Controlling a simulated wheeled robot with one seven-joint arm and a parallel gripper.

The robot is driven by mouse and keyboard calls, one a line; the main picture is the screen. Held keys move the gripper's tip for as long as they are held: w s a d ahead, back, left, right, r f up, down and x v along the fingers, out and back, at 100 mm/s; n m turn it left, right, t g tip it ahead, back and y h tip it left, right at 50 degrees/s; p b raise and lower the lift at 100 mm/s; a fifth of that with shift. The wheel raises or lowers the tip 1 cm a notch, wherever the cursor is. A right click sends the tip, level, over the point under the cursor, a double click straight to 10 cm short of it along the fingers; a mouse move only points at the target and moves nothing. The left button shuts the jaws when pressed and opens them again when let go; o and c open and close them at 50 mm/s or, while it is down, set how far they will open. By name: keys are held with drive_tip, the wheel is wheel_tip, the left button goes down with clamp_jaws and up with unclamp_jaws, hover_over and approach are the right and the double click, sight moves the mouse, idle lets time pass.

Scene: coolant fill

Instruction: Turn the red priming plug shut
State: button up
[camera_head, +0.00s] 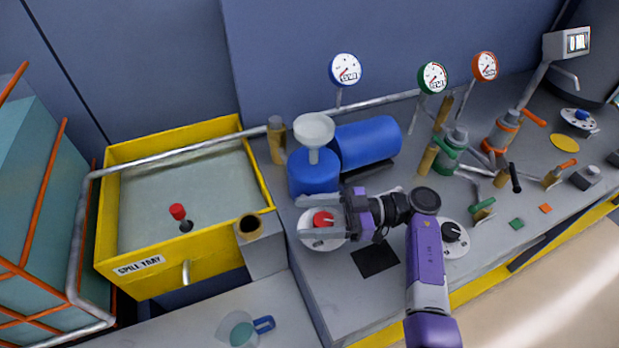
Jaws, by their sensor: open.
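A red plug (322,218) sits on a round white plate with markings, in front of the blue tank. My gripper (302,218) reaches in from the right with its two grey fingers apart. One finger lies on the far side of the red plug and one on the near side. The plug is between them in this view. I cannot tell whether the fingers touch it. The plate's markings are partly hidden by the fingers, so the plug's exact turn is unclear.
A blue tank (313,175) with a white funnel (314,130) stands just behind. A black knob (452,231) on a white plate is right of my arm. A jug (238,331) stands on the near-left surface.

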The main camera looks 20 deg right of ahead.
wheel_tip(320, 180, up, 18)
drive_tip(key=shift+r+p, duration=0.2)
drive_tip(key=shift+p, duration=0.2)
